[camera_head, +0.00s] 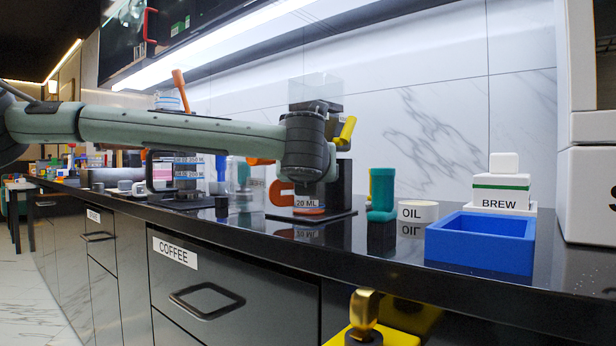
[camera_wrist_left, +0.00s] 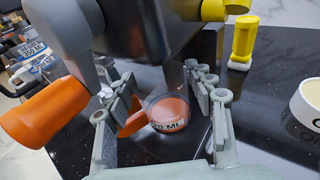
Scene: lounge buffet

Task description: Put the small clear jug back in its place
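The small clear jug (camera_wrist_left: 168,113) has an orange base marked 20 ML and an orange handle at its left. It stands upright on the black base plate of a dispenser with a clear hopper (camera_head: 315,88). Its orange labelled base (camera_head: 308,205) also shows in the head view, below my left wrist; its upper part is hard to make out. My left gripper (camera_wrist_left: 164,86) is open, with one finger on each side of the jug in the wrist view. I cannot tell whether either finger touches it. In the head view my wrist hides the fingers. My right gripper is not in view.
A larger 250 ML jug (camera_head: 188,170) stands left on the dark counter. Right of the dispenser are a teal object (camera_head: 382,190), a round OIL dish (camera_head: 417,211), an empty-looking blue tray (camera_head: 480,240) and a BREW container (camera_head: 500,190). The dispenser's yellow handle (camera_head: 347,130) is close to my wrist.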

